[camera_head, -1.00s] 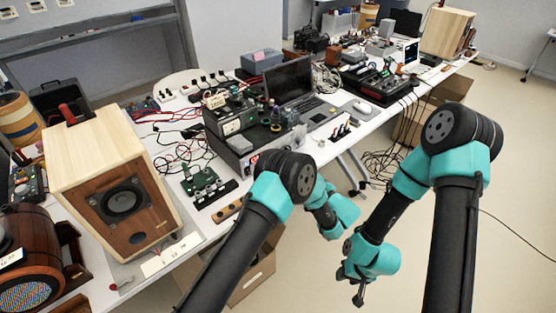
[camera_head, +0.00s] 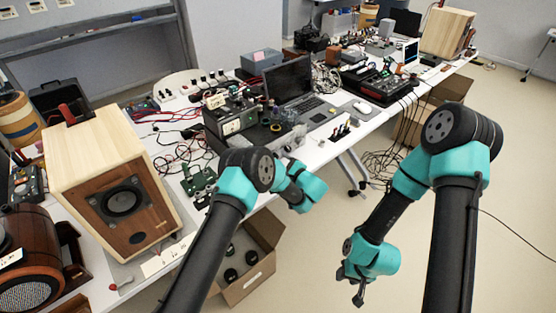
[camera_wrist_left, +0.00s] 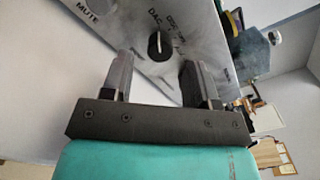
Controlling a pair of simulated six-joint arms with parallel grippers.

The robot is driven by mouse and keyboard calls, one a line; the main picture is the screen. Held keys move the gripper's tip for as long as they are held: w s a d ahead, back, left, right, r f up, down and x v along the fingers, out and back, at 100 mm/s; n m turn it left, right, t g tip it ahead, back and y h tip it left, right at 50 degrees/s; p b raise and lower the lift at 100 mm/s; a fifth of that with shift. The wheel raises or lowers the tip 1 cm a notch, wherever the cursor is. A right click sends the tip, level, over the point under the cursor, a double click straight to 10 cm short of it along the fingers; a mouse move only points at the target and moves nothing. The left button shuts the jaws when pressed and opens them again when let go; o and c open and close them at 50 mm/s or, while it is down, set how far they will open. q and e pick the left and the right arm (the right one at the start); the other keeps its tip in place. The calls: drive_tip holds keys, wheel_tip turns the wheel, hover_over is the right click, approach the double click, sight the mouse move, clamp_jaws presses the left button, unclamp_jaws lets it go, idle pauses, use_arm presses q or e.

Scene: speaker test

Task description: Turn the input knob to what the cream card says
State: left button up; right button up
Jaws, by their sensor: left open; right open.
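In the left wrist view the black input knob (camera_wrist_left: 160,46) sits on a silver panel (camera_wrist_left: 100,12). Its white pointer line points up toward the DAC label. Other labels to its right are too blurred to read. My left gripper (camera_wrist_left: 157,64) is open, its fingers on either side of the knob in the picture; contact cannot be told. In the head view my left arm hides the knob. A small cream card (camera_head: 215,101) stands on the equipment, its writing too small to read. My right gripper (camera_head: 358,291) is open and empty, low over the floor.
A wooden speaker (camera_head: 122,200) stands at left, with a pale lettered card (camera_head: 163,256) before it. A laptop (camera_head: 290,82) and other equipment crowd the table. An open cardboard box (camera_head: 262,272) is on the floor. Floor around my right gripper is clear.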

use_arm(q)
drive_tip(key=shift+x, duration=1.5)
drive_tip(key=c, duration=0.9)
